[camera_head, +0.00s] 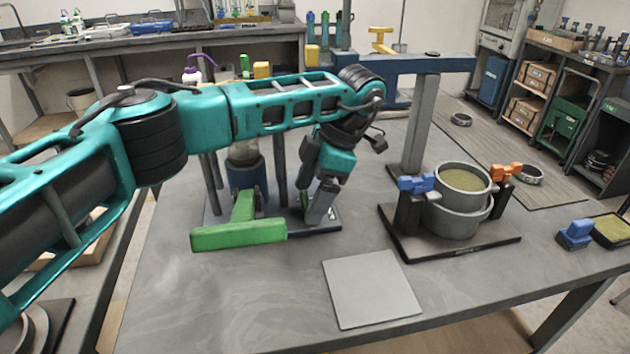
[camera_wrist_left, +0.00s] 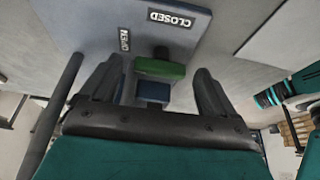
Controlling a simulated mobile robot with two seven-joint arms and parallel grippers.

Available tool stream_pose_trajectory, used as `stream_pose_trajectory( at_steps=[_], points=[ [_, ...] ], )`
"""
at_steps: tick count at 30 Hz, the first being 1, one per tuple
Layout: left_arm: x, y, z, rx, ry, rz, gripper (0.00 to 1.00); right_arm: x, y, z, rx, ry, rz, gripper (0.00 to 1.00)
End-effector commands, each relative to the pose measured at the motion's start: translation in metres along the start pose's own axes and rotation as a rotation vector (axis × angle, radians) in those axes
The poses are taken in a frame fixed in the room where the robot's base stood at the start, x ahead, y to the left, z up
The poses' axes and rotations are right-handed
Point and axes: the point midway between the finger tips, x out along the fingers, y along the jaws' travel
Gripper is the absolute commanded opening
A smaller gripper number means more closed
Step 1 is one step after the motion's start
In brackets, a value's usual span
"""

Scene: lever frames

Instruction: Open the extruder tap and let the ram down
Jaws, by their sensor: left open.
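The extruder stands on a dark base plate (camera_head: 335,222), largely hidden behind my left arm. A glass-like cylinder on a dark blue body (camera_head: 246,176) shows below the arm. A large green T-shaped lever (camera_head: 238,234) reaches forward from it, low over the table. My left gripper (camera_head: 320,205) points down at the plate's right side, right of that lever. In the left wrist view, a small green block (camera_wrist_left: 160,68), perhaps the tap handle, sits between the open fingers (camera_wrist_left: 155,78), apart from both. "CLOSED" (camera_wrist_left: 170,19) and "OPEN" (camera_wrist_left: 124,40) labels are beside it. My right gripper is out of view.
A stand (camera_head: 420,240) with a round sieve (camera_head: 463,183) and blue and orange clamps is to the right. A grey post and blue beam (camera_head: 430,63) rise behind it. A flat grey plate (camera_head: 372,288) lies in front. The front-left table is clear.

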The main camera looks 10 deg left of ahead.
Motion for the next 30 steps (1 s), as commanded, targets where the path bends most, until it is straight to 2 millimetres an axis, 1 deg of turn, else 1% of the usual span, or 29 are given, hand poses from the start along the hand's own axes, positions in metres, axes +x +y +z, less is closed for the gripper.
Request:
stream_pose_trajectory(
  at_steps=[2,5,8,12,15,18,24,30],
  points=[
    [-0.006,0.0,0.0,0.0,-0.001,0.002,0.89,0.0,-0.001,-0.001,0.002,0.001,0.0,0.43],
    [-0.021,0.0,0.001,0.001,-0.003,0.004,0.89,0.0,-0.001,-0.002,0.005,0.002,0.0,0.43],
    [-0.043,0.0,0.001,-0.002,-0.003,0.005,0.89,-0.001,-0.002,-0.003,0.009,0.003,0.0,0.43],
    [-0.078,0.0,0.0,-0.002,-0.003,0.004,0.89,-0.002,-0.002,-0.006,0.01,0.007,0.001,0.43],
    [-0.097,0.0,0.0,-0.004,-0.001,0.003,0.89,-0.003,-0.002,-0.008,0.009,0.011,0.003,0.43],
    [-0.112,0.0,-0.001,-0.004,0.0,0.002,0.89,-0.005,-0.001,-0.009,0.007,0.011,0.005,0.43],
    [-0.126,0.0,0.0,-0.001,0.0,0.0,0.89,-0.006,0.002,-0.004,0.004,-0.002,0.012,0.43],
    [-0.129,0.0,-0.001,-0.002,0.0,0.001,0.89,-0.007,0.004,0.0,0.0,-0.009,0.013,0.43]
  ],
)
